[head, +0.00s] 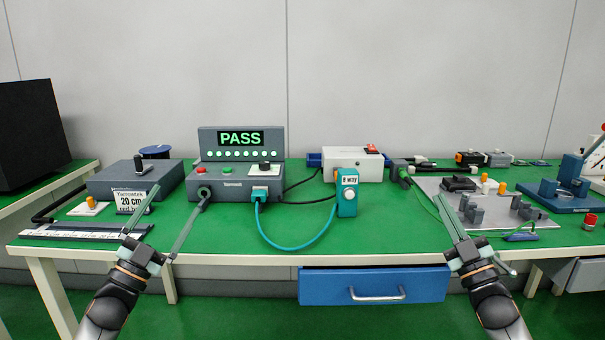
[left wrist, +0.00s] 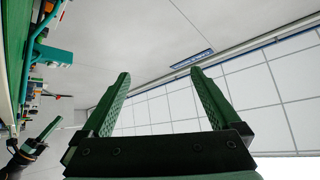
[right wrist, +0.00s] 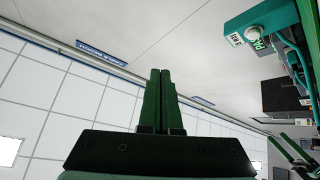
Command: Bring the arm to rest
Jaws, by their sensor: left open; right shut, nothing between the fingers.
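My left gripper (head: 162,222) is raised in front of the table's left part in the head view. Its two green fingers stand wide apart and empty in the left wrist view (left wrist: 160,100). My right gripper (head: 452,218) is raised in front of the table's right part. Its green fingers are pressed together with nothing between them in the right wrist view (right wrist: 160,100). Both arms come up from the bottom of the head view, with the fingers pointing up. Neither gripper holds anything.
The green table (head: 330,235) carries a tester (head: 236,180) showing PASS, a teal handheld device (head: 347,195) on a teal cable, a white box (head: 352,163), a ruler (head: 80,231) and a grey fixture plate (head: 500,215). A blue drawer (head: 373,285) is below. The front middle is clear.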

